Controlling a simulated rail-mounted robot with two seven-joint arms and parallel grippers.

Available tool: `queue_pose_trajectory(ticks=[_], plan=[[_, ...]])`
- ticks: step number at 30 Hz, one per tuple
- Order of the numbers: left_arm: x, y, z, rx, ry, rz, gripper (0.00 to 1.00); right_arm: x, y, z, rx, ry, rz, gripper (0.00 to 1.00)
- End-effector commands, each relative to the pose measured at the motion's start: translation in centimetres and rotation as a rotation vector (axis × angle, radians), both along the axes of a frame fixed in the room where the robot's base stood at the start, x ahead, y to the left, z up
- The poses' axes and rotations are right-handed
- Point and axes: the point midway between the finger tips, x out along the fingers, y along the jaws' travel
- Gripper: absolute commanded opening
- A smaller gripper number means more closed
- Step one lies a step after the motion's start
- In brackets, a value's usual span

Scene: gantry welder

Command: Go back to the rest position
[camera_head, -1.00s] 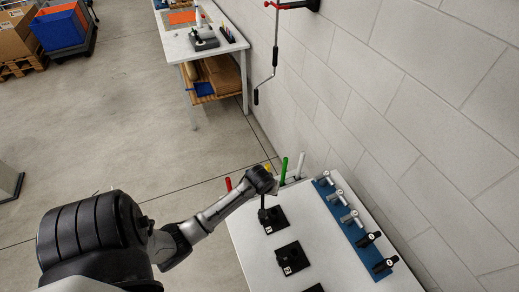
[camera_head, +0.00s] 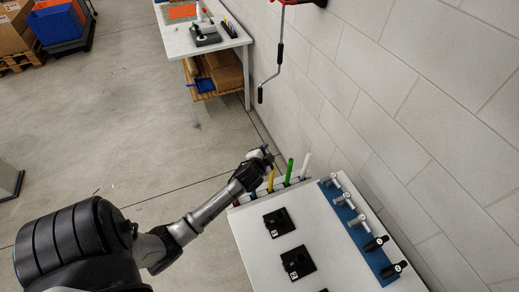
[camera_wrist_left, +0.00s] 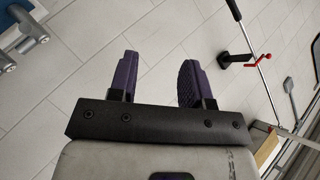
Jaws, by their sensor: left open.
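My left gripper (camera_head: 258,155) is in the air near the far left corner of the white table (camera_head: 248,238), above the coloured sticks. In the left wrist view its two purple fingers (camera_wrist_left: 155,78) stand apart with nothing between them, facing the wall. My right gripper is in neither view.
Black plates (camera_head: 279,222) lie on the white table. A blue rack (camera_head: 345,213) holds several tools along the wall side. Yellow, green (camera_head: 289,172) and white sticks stand at the far edge. A crank handle (camera_head: 279,55) hangs on the wall.

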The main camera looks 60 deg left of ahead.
Motion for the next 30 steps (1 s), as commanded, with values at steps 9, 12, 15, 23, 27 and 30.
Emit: queue_pose_trajectory(ticks=[9,12,15,23,27,30], plan=[[0.3,-0.2,0.4,0.055,0.000,-0.031,0.45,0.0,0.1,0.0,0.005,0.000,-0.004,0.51],[0.3,-0.2,0.4,0.054,0.000,-0.030,0.45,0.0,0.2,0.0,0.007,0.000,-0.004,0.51],[0.3,-0.2,0.4,0.053,0.000,-0.029,0.45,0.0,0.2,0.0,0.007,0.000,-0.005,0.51],[0.3,-0.2,0.4,0.052,0.000,-0.028,0.45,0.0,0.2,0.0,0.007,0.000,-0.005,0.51],[0.1,-0.1,0.2,0.031,0.004,-0.008,0.45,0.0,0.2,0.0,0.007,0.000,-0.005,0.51],[-0.8,0.4,-0.9,-0.019,0.053,0.056,0.45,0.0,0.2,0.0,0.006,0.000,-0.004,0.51]])
